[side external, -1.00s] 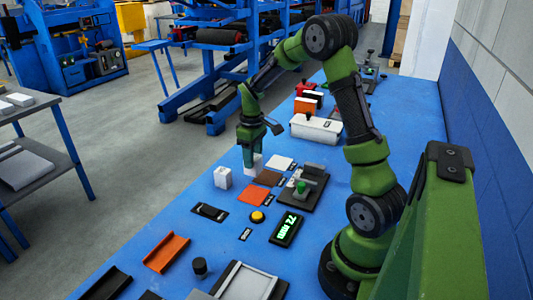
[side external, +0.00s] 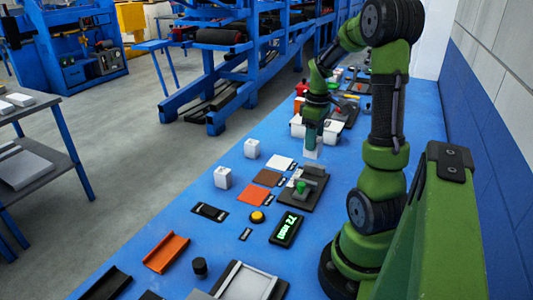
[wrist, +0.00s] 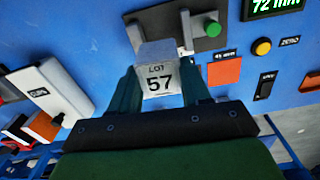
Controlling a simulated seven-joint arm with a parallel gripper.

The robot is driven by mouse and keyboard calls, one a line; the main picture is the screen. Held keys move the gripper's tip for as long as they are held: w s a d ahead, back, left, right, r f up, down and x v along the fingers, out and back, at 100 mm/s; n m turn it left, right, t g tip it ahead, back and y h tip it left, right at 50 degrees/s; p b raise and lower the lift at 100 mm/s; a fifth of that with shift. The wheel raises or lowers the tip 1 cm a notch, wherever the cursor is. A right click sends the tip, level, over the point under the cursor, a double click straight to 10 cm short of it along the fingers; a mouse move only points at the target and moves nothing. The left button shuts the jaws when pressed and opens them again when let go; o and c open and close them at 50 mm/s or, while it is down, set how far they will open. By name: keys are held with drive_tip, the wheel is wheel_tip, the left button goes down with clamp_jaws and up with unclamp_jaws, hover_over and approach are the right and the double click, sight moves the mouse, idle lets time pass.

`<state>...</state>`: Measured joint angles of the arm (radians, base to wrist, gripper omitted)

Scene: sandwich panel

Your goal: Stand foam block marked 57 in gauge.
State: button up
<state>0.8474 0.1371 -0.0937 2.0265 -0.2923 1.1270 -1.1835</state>
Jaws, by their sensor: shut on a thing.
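The white foam block marked LOT 57 (wrist: 160,82) is between the fingers of my gripper (wrist: 160,92), its printed face towards the wrist camera. In the side view my gripper (side external: 312,143) points down, shut on the block (side external: 311,154), near the far end of the gauge. The gauge (side external: 308,197) is a dark plate with a green-knobbed part; it also shows in the wrist view (wrist: 165,22), partly behind the block. I cannot tell how high the block is above the table. The gauge display (side external: 286,229) reads 72 mm.
Two other white blocks (side external: 251,148) (side external: 222,178) stand left of the gauge. White, brown and orange pads (side external: 253,195) lie between. A yellow button (side external: 257,217) sits nearer. A white box marked CURE (wrist: 52,90) is close to my gripper in the wrist view.

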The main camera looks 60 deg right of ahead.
sight(312, 157)
drive_tip(key=shift+a+n, duration=0.15)
drive_tip(key=shift+n, duration=0.25)
drive_tip(key=shift+f, duration=2.45)
drive_tip(key=shift+f, duration=0.2)
drive_tip(key=shift+f, duration=0.7)
drive_tip(key=shift+f, duration=0.4)
drive_tip(key=shift+f, duration=0.3)
drive_tip(key=shift+f, duration=0.45)
